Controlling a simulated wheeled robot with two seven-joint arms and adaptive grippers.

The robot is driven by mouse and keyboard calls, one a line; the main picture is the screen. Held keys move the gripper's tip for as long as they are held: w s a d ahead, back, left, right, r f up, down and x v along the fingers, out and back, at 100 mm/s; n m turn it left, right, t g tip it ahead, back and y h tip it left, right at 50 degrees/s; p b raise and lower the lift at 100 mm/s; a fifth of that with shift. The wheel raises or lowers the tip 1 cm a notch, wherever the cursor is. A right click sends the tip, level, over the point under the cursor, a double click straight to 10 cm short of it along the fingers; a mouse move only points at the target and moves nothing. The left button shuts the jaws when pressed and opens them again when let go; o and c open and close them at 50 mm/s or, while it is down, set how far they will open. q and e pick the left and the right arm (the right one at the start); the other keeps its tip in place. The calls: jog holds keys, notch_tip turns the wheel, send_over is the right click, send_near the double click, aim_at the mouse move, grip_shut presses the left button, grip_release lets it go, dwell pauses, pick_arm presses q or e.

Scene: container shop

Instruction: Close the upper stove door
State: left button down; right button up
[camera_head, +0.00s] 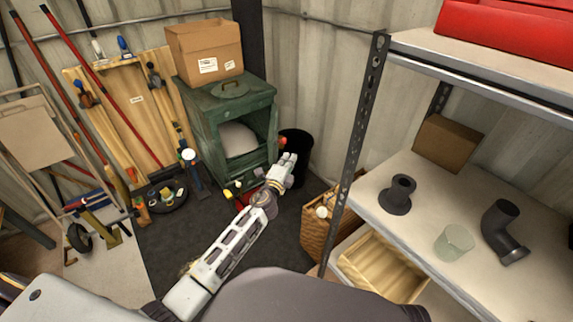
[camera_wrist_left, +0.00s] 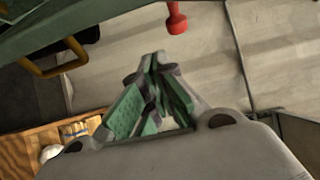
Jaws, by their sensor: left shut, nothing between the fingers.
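The green stove (camera_head: 205,135) stands against the back wall in the head view. Its upper compartment is open at the front and shows a pale rounded shape inside. The upper door is hard to make out as a separate panel; a red knob (camera_head: 283,142) shows at the stove's right edge. My left gripper (camera_head: 289,159) is shut and empty, just in front of the stove's right side, near that knob. In the left wrist view the closed fingers (camera_wrist_left: 158,56) point toward a red knob (camera_wrist_left: 176,20), apart from it. A green edge (camera_wrist_left: 120,14) and a yellow handle (camera_wrist_left: 55,60) are also there.
A cardboard box (camera_head: 205,50) sits on the stove. A black bin (camera_head: 297,150) stands right of it. A metal shelf (camera_head: 470,200) with pipe pieces is at the right, a wicker basket (camera_head: 315,228) beside it. Tools lean at the left.

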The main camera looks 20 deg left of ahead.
pick_arm(q)
jog(key=a, duration=0.3)
jog(key=shift+w+a, duration=0.15)
jog(key=shift+a, duration=0.25)
dwell(0.4)
jog(key=shift+a, duration=0.2)
